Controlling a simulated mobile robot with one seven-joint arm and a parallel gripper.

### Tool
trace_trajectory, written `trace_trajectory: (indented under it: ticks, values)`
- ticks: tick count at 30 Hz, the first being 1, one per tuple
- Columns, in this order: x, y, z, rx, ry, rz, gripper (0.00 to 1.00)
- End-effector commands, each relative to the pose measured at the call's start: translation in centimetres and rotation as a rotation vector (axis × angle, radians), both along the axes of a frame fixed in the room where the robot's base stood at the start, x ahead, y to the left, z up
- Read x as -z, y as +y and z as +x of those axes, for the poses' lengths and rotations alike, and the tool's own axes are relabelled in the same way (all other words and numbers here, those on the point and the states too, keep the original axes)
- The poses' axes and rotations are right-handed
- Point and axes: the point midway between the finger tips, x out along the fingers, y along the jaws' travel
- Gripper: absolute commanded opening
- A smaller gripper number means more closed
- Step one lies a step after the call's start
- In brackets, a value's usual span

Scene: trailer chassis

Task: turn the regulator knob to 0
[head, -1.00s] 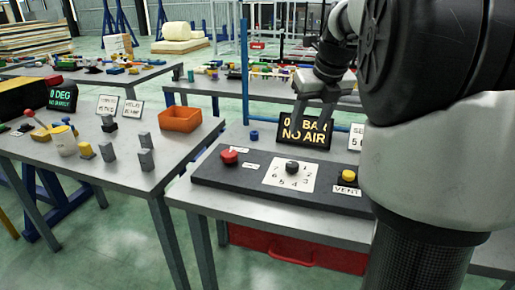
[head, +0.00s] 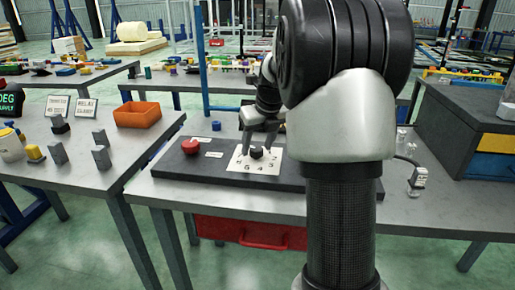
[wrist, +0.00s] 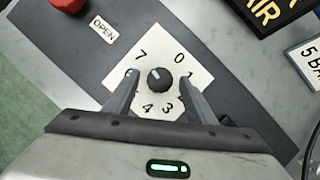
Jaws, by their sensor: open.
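The regulator knob (wrist: 160,80) is a round black knob on a white dial plate (wrist: 138,92) with black numbers. In the wrist view its pale mark points up and left, roughly toward the 7; the 0 is at the upper right of the knob. The knob (head: 257,153) also shows in the head view. My gripper (wrist: 160,77) is open, with one finger on each side of the knob and a visible gap to it. In the head view my gripper (head: 259,143) points down over the dial. The fingers hide some of the numbers.
A red knob (head: 190,147) sits on the same dark panel (head: 175,170), beside an OPEN label (wrist: 102,29). A dark sign (wrist: 262,14) with yellow letters stands behind the dial. An orange bin (head: 137,115) is on the left table. A red drawer (head: 250,233) hangs below.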

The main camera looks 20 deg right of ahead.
Motion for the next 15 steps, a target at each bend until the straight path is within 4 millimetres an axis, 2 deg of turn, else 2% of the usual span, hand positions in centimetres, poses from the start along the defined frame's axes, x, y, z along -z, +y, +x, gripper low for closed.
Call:
trace_trajectory:
  ticks: [9, 11, 15]
  values:
    - [0.26, -0.01, 0.14, 0.0, -0.001, 0.0, 0.51]
    - [0.25, -0.01, 0.13, 0.0, 0.0, 0.0, 0.42]
    - [0.24, 0.0, 0.12, 0.0, 0.0, 0.0, 0.18]
